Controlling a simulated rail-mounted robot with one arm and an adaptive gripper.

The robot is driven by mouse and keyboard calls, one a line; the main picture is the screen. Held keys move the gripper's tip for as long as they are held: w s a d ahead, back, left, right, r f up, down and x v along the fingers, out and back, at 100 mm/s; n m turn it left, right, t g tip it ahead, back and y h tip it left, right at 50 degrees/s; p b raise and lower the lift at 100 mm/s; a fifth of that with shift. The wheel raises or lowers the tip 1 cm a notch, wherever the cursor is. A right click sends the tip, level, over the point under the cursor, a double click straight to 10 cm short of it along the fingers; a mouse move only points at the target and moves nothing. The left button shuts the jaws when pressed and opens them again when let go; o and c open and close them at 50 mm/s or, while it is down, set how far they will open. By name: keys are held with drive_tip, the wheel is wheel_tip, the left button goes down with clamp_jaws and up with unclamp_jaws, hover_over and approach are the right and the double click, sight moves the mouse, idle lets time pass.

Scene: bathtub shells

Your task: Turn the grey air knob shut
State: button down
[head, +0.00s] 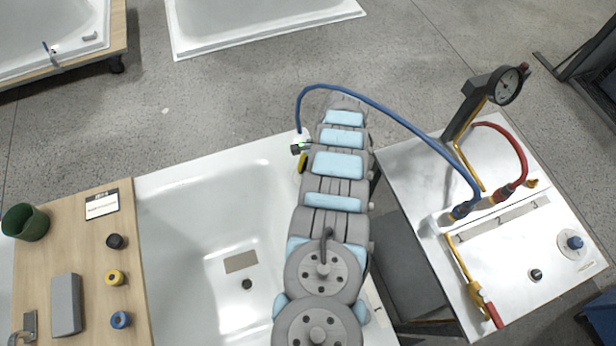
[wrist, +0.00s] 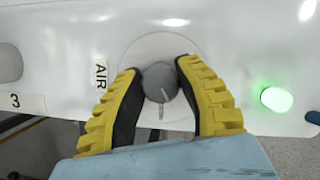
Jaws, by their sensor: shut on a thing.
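The grey air knob (wrist: 160,82) sits on a round pale plate on the white tub rim in the wrist view, beside a label reading AIR (wrist: 101,75). A light pointer line on the knob points down, towards my gripper's palm. My gripper (wrist: 160,70) has its yellow and black fingers on both sides of the knob and is shut on it. In the head view, one yellow finger (head: 303,162) shows at the tub's far rim, and my arm hides the knob.
A green light (wrist: 277,99) glows right of the knob. A blue hose (head: 390,112) arches from the rim to the steel bench (head: 520,250), which carries a gauge (head: 508,86). The tub (head: 190,220) is empty. A wooden board (head: 90,260) with several small parts lies left.

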drive_tip(key=shift+f+n+h+b, duration=0.3)
drive_tip(key=shift+f+n+b, duration=0.05)
drive_tip(key=shift+n+b, duration=0.55)
drive_tip(key=shift+r+n+g+b, duration=0.2)
drive_tip(key=shift+n+g+b, duration=0.2)
drive_tip(key=shift+n+b, duration=0.4)
drive_tip(key=shift+n+h, duration=0.3)
drive_tip(key=shift+s+r+n+g+h+b, duration=0.1)
drive_tip(key=shift+n+g+h+b, duration=0.15)
drive_tip(key=shift+n+b, duration=0.55)
drive_tip(key=shift+r+n+g+h+b, duration=0.15)
drive_tip(key=shift+n+h+b, duration=0.2)
drive_tip(key=shift+n+b, duration=0.4)
drive_tip(key=shift+d+f+n+h+b, duration=0.15)
drive_tip(key=shift+n+h, duration=0.3)
drive_tip(key=shift+n, duration=0.85)
drive_tip(key=shift+a+n+h+b, duration=0.1)
drive_tip(key=shift+n+h+b, duration=0.25)
drive_tip(key=shift+n, duration=0.9)
drive_tip(key=c, duration=0.7)
unclamp_jaws()
drive_tip(key=shift+o, duration=0.2)
